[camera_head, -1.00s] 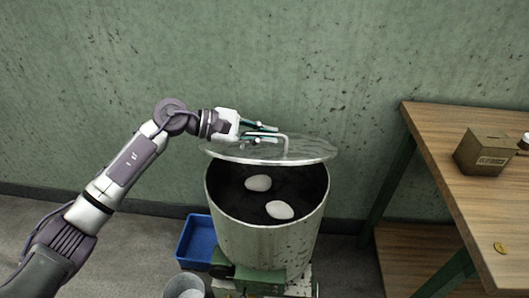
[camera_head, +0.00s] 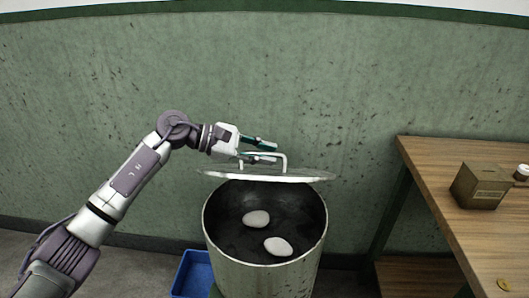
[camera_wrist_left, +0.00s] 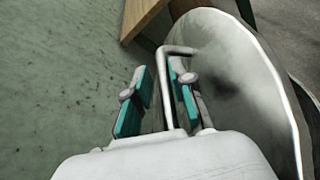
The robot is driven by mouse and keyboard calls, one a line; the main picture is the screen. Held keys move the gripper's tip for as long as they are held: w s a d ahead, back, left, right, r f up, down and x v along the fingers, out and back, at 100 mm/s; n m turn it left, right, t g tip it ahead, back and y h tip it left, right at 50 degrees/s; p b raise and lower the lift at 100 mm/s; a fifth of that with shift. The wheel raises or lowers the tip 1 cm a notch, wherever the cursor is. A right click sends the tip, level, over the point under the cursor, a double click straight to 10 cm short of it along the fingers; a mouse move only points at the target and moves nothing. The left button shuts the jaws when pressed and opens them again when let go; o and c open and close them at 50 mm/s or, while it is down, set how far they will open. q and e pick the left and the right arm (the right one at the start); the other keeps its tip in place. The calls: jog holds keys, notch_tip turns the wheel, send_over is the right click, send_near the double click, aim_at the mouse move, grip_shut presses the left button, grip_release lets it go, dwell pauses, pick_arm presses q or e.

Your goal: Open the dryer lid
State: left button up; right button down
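The dryer (camera_head: 262,271) is a pale round drum, open at the top, with two white oval lumps (camera_head: 267,232) inside. Its round, pale grey lid (camera_head: 225,174) is raised above the drum's back rim and shows nearly edge-on. A bent metal handle (camera_head: 284,158) stands on it. My left gripper (camera_head: 260,150) is at the handle. In the left wrist view the teal finger pads are apart, with the handle bar (camera_wrist_left: 167,85) between them, nearer the right-hand finger. Contact is unclear. The lid (camera_wrist_left: 240,75) fills the right side there. My right gripper is not in view.
A wooden table (camera_head: 465,170) stands to the right with a brown box (camera_head: 480,186) and a small yellow disc (camera_head: 503,285) on it. A blue bin (camera_head: 193,275) is on the floor left of the drum. A green wall (camera_head: 270,70) is close behind.

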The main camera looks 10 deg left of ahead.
pick_arm(q)
notch_tip(320, 180, up, 4)
send_over(217, 169)
jog(key=shift+w+a+r, duration=0.1)
jog(key=shift+w, duration=0.2)
dwell(0.3)
